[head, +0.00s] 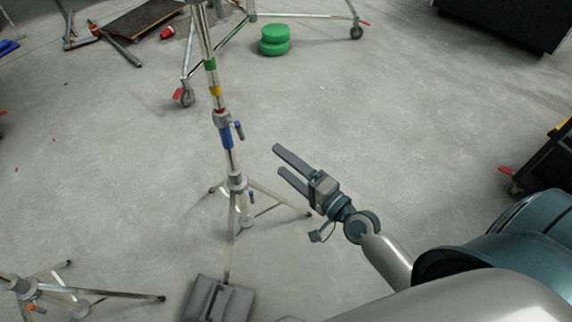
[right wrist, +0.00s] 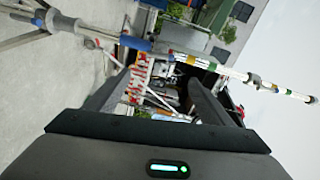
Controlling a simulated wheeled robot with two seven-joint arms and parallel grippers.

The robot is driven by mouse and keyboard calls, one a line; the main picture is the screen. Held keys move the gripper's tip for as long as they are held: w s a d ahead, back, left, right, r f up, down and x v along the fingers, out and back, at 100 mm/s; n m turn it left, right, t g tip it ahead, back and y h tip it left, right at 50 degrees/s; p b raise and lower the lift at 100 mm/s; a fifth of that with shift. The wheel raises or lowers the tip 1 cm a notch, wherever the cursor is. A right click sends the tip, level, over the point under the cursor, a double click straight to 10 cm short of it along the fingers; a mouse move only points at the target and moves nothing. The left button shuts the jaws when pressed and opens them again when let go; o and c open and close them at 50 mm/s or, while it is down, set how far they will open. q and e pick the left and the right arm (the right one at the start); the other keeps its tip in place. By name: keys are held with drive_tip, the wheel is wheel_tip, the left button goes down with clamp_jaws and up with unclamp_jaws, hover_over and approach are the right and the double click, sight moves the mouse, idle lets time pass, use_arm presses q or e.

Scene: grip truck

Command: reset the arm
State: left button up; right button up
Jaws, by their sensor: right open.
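My right gripper (head: 279,159) is in the middle of the head view, its two long dark fingers pointing up and left. It is open, with nothing seen between the fingers. A silver light stand (head: 227,137) with blue, red, yellow and green bands stands upright just left of the fingertips, apart from them. In the right wrist view the two fingers of my gripper (right wrist: 163,78) are spread, and the stand's pole (right wrist: 180,53) runs across the picture beyond them. My left gripper is not in view.
A grey sandbag (head: 217,300) lies at the stand's foot. Another stand's legs (head: 100,293) are at the lower left. A wheeled stand (head: 186,80) and green round weights (head: 273,40) are farther back. Dark carts (head: 510,20) stand at the right. The floor between is clear.

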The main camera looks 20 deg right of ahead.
idle(0.4)
drive_tip(key=s+f+n+g+h, duration=0.1)
drive_tip(key=s+f+n+g, duration=0.2)
drive_tip(key=f, duration=1)
drive_tip(key=s+f+n+g+h, duration=0.2)
drive_tip(key=s+f+n+g, duration=0.15)
drive_tip(key=f, duration=0.95)
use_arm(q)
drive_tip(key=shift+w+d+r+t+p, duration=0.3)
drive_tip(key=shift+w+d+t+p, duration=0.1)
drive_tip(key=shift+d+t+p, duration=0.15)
use_arm(e)
drive_tip(key=s+a+f+n+g+h, duration=0.2)
drive_tip(key=s+f+n+g, duration=0.3)
drive_tip(key=s+f, duration=1.2)
wheel_tip(320, 180, down, 4)
drive_tip(key=n, duration=0.3)
drive_tip(key=shift+a+r, duration=0.2)
drive_tip(key=shift+a, duration=0.1)
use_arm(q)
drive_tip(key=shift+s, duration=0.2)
